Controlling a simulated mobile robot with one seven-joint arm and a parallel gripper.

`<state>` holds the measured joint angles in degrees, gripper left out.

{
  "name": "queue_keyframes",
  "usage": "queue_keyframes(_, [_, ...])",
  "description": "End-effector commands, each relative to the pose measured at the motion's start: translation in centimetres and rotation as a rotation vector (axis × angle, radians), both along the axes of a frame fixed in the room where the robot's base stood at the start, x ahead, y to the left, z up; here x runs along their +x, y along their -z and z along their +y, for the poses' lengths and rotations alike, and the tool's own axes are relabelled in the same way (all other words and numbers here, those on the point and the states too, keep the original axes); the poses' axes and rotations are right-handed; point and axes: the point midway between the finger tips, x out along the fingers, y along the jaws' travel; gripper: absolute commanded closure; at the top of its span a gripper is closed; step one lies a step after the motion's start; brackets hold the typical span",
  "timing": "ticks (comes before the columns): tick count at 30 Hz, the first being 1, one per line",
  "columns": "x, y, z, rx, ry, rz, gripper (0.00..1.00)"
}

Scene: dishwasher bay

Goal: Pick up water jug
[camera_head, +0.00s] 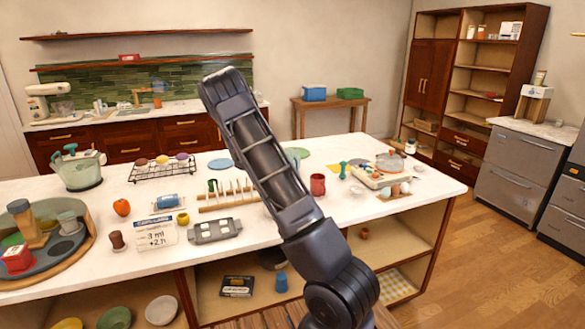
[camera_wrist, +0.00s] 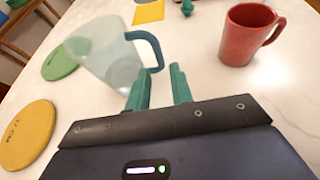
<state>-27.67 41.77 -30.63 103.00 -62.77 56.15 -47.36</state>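The water jug (camera_wrist: 108,55) is clear with a blue-teal handle (camera_wrist: 152,46), on the white counter in the wrist view. It looks tilted there, perhaps from the camera's angle. The handle is on its right side, just ahead of my gripper (camera_wrist: 160,71). My gripper's two green fingers are apart with nothing between them. The left fingertip overlaps the handle's lower end in the picture; I cannot tell whether they touch. In the head view I cannot make out the jug or the gripper, and my arm covers part of the counter.
A red mug (camera_wrist: 248,34) stands right of the fingers; it also shows in the head view (camera_head: 318,184). A yellow disc (camera_wrist: 27,135) and a green disc (camera_wrist: 60,60) lie left.

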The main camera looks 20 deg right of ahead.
Motion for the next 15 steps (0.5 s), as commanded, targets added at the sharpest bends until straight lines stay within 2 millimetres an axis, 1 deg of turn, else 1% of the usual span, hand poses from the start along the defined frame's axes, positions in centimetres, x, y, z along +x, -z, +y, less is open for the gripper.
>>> queue_keyframes(6, [0.3,1.3,-3.0,0.001,0.003,0.0,0.78])
queue_keyframes(15, [0.7,2.0,-4.9,0.001,0.003,-0.001,0.78])
